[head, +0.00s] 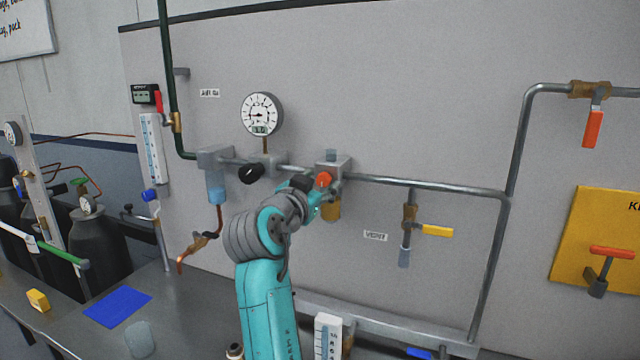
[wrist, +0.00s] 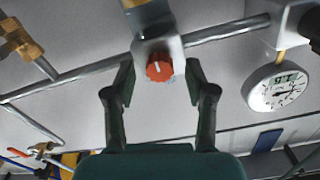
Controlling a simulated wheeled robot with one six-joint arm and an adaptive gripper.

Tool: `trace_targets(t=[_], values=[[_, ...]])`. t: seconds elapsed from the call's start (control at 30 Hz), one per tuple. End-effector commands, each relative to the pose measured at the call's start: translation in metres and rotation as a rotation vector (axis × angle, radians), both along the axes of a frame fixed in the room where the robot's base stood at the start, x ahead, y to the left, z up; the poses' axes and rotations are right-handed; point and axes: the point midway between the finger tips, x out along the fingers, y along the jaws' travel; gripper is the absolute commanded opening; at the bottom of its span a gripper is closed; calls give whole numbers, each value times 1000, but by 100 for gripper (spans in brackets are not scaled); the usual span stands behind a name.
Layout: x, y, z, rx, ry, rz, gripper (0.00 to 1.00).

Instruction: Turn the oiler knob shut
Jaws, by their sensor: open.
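The oiler knob (head: 324,179) is a round orange-red knob on the front of a grey block (head: 345,165) with an amber bowl (head: 331,209) below it. In the wrist view, which looks upside down, the knob (wrist: 160,67) shows a pale pointer line, almost upright in that picture. My gripper (wrist: 160,80) is open, one dark finger on each side of the knob, with visible gaps. I cannot tell how far the fingertips are from it in depth. In the head view my arm hides most of the gripper.
A pressure gauge (head: 262,114), a black knob (head: 251,174) and a blue-bowled filter (head: 215,188) sit left along the pipe. A yellow-handled vent valve (head: 437,231) hangs at right. A bench (head: 190,310) lies below. The wall between is clear.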

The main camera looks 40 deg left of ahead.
Motion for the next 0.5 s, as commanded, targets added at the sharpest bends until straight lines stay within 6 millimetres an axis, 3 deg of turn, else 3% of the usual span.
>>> trace_targets(t=[0.4, 0.43, 0.5], values=[[9, 2, 0, 0, 1, 0, 55], [9, 2, 0, 0, 0, 0, 53], [9, 2, 0, 0, 1, 0, 35]])
